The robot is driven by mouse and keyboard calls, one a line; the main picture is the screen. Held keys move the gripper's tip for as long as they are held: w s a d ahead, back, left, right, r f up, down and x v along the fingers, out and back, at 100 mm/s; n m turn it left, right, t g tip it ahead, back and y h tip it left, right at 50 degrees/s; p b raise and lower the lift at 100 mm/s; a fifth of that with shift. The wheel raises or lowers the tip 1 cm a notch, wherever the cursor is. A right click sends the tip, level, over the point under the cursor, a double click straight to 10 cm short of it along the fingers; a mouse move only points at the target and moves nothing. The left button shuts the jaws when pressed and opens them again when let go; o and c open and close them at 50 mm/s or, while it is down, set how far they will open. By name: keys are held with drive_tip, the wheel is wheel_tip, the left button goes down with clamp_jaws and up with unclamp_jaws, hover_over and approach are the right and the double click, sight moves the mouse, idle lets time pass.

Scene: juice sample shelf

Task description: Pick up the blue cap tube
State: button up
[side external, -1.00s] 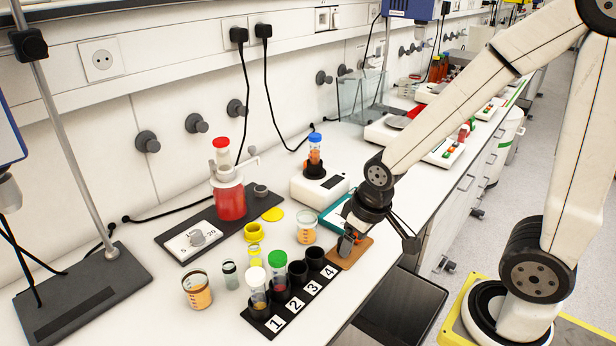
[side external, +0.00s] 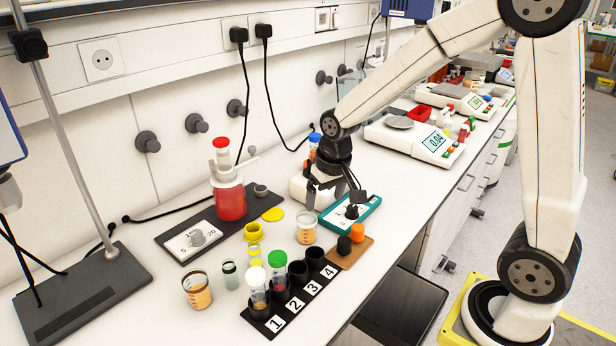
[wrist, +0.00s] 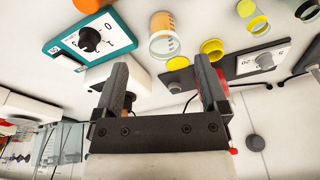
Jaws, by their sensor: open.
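The blue cap tube (side external: 314,138) stands upright on the white device (side external: 303,190) in the side view. Its blue cap shows, but my arm and wrist hide most of its body. My gripper (side external: 336,192) is in front and to the right of it, pointing down, open and empty above the bench. In the wrist view, my gripper (wrist: 161,66) has its two fingers wide apart with nothing between the tips. A dark and brownish shape shows beside the left finger there; I cannot tell if it is the tube.
A teal-framed dial device (side external: 352,213) is close below my gripper. A beaker (side external: 306,229), a brown board (side external: 351,252) with black and orange caps, and the numbered rack (side external: 290,300) are nearer. A red-capped bottle (side external: 230,198) stands left. Balances (side external: 413,139) are behind.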

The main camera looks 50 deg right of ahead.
drive_tip(key=w+d+r+m+g, duration=0.1)
drive_tip(key=w+d+r+m, duration=0.3)
drive_tip(key=w+d, duration=0.45)
wheel_tip(320, 180, up, 2)
drive_tip(key=m, duration=0.5)
hover_over(315, 146)
drive_tip(key=shift+r+g, duration=0.2)
drive_tip(key=shift+g, duration=0.2)
drive_tip(key=shift+w+d+r, duration=0.15)
drive_tip(key=shift+d, duration=0.25)
drive_tip(key=shift+w+d+r, duration=0.1)
drive_tip(key=shift+w+d, duration=0.05)
drive_tip(key=shift+d, duration=0.2)
drive_tip(key=shift+w+a+f, duration=0.1)
drive_tip(key=shift+w+f, duration=0.05)
drive_tip(key=shift+f, duration=3.8)
clamp_jaws()
